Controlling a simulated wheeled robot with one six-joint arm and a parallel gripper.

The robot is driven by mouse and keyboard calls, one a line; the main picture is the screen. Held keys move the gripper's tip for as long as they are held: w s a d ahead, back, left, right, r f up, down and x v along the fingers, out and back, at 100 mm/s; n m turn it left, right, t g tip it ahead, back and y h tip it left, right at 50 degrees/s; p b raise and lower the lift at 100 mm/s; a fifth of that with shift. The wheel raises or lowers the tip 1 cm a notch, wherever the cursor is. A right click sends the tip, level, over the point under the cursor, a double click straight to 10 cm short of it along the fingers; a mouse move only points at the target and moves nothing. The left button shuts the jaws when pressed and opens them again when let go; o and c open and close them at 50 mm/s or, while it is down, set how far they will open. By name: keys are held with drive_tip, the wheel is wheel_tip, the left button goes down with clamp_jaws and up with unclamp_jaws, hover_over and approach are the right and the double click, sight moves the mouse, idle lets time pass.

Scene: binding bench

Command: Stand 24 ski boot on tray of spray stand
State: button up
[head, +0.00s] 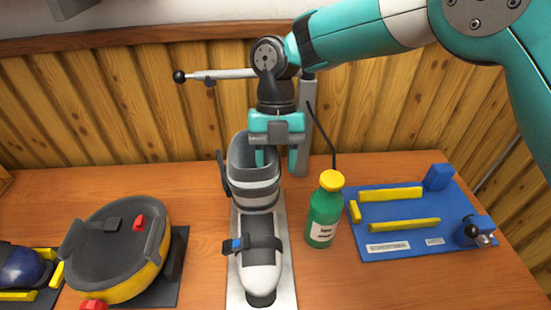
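A grey and white ski boot (260,266) with dark straps and a blue buckle stands upright on a pale strip (236,297), toe toward me. No number on it can be read. My gripper (278,158) is above the boot's cuff, pointing down. Its teal fingers are apart, one over the cuff opening and the other beyond the cuff's right edge. Contact with the cuff cannot be told. A green bottle (323,215) with a yellow cap and a thin black tube stands right of the boot. Which part is the spray stand's tray is unclear.
A grey post (307,130) and a lever with a black knob (180,77) are behind. A blue board (385,218) with yellow bars lies right. A round black-yellow thing (115,250) and a dark blue rounded thing (22,268) are left. The front right bench is bare.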

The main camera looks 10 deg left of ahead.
drive_tip(key=p+v, duration=0.9)
drive_tip(key=v, duration=0.1)
drive_tip(key=shift+s+d+r, duration=0.1)
drive_tip(key=shift+s+r, duration=0.05)
drive_tip(key=shift+r, duration=0.1)
drive_tip(key=p+v, duration=0.1)
drive_tip(key=p, duration=0.2)
drive_tip(key=shift+w+r+p, duration=0.25)
drive_tip(key=shift+r+p, duration=0.05)
drive_tip(key=shift+f, duration=0.1)
